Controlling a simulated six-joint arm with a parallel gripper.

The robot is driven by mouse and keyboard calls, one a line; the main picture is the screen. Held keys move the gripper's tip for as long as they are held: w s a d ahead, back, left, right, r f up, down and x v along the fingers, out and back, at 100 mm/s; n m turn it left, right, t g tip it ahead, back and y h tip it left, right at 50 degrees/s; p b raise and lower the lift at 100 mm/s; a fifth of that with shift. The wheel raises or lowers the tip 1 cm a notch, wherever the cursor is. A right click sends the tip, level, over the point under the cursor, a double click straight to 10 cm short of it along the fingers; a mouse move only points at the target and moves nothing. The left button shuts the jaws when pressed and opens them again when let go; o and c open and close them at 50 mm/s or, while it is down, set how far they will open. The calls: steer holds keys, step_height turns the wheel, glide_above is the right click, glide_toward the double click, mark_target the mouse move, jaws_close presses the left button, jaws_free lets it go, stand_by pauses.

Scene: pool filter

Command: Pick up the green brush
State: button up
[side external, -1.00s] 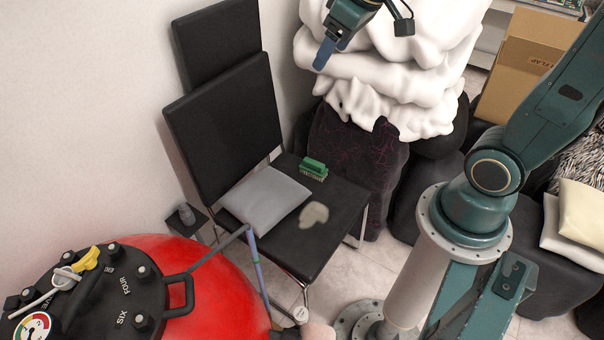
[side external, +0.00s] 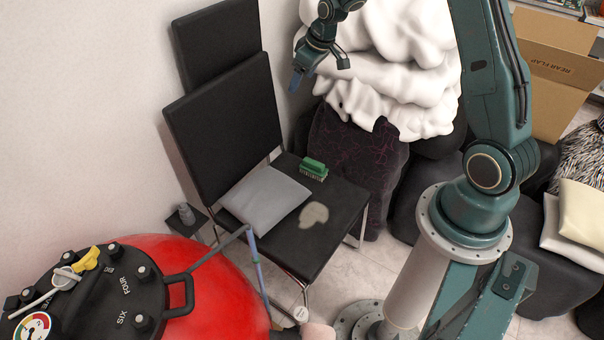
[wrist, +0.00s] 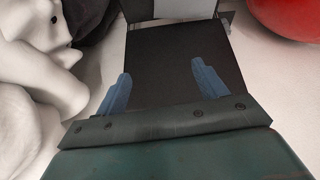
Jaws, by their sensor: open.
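The green brush (side external: 314,168) lies on the black chair seat (side external: 338,205), near the seat's back right edge, with its bristles down. A grey cushion (side external: 264,197) lies to its left on the seat. My gripper (side external: 296,82) is above and behind the brush in the side external view, well apart from it. In the wrist view my gripper (wrist: 162,88) shows two blue fingers spread apart with nothing between them. A black chair surface fills the space beyond the fingers. I cannot make out the brush in the wrist view.
A black chair backrest (side external: 226,120) rises left of the seat. A pile of white fabric (side external: 385,85) on a dark armchair stands behind the brush. A red pool filter (side external: 225,285) stands at front left. A pale stain (side external: 314,214) marks the seat. Air above the seat is clear.

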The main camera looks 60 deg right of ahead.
steer(key=w+d+f, duration=0.1)
steer(key=d+f, duration=0.3)
steer(key=f, duration=0.4)
steer(key=w+d+f, duration=0.1)
steer(key=d+f, duration=0.3)
steer(key=f, duration=0.3)
glide_toward(315, 162)
steer(key=shift+d+v, duration=0.2)
steer(key=shift+v, duration=0.8)
steer(key=shift+f, duration=0.1)
steer(key=shift+x, duration=4.2)
steer(key=shift+a, duration=0.15)
steer(key=shift+x, duration=2.55)
steer(key=shift+s+a, duration=0.1)
steer(key=shift+a, duration=0.05)
steer(key=c, duration=1.1)
